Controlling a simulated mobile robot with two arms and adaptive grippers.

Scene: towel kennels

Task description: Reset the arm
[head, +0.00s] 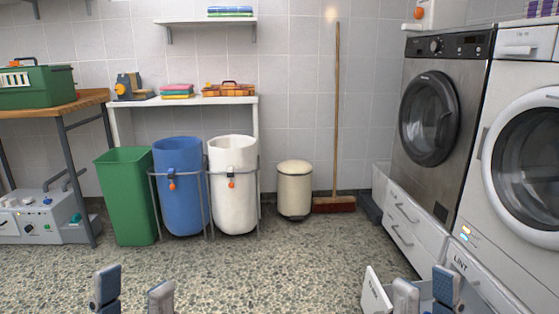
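My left gripper (134,289) is at the bottom left of the head view, low over the speckled floor. Its two fingers stand apart with only floor between them, so it is open and empty. My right gripper (425,290) is at the bottom right, in front of the white drawers. Its fingers also stand apart, and I see nothing gripped between them. The arms behind both grippers are below the picture edge.
A green bin (126,196), blue bin (180,190) and white bin (233,185) stand at left centre. A cream pedal bin (294,190) and broom (335,203) are at the wall. A white labelled panel (375,293) and the drawers (410,225) lie near my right gripper. The middle floor is clear.

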